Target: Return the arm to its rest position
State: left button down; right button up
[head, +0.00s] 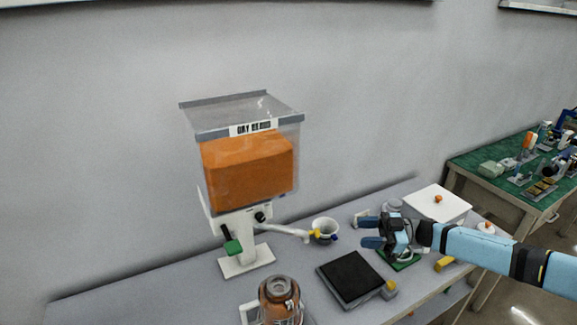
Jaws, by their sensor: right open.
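My right arm comes in from the right edge, light blue with black bands. Its right gripper (370,231) is open and points left above the grey table (185,297). It holds nothing that I can see. A green pad (405,265) lies below it, partly hidden by the gripper. My left gripper is not in view.
A dispenser with an orange-filled clear hopper (248,170) stands at the back. A white cup (325,228), a black flat plate (350,275), a copper-coloured canister (279,297) and a white board (438,203) are on the table. A green-topped bench (500,160) stands at the right.

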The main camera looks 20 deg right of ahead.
jog(key=s+a+f+m+t+h+p, duration=0.1)
jog(key=s+a+f+m+t+h, duration=0.2)
jog(key=a, duration=0.6)
jog(key=s+a+f+m+t+h+p, duration=0.1)
jog(key=s+a+f+m+t, duration=0.35)
jog(key=a, duration=0.45)
jog(key=s+f+m+g+h+p, duration=0.1)
jog(key=s+f+m+h, duration=0.1)
jog(key=s, duration=0.7)
jog(key=s+a+f+m+g+h+p, duration=0.1)
jog(key=s+f+h, duration=0.4)
jog(key=s, duration=0.5)
jog(key=m+g+h, duration=0.1)
jog(key=m+h, duration=0.1)
jog(key=shift+s+a+m+h+p, duration=0.2)
jog(key=shift+a+m+h+p, duration=0.1)
jog(key=shift+m+p, duration=0.1)
jog(key=shift+f, duration=0.1)
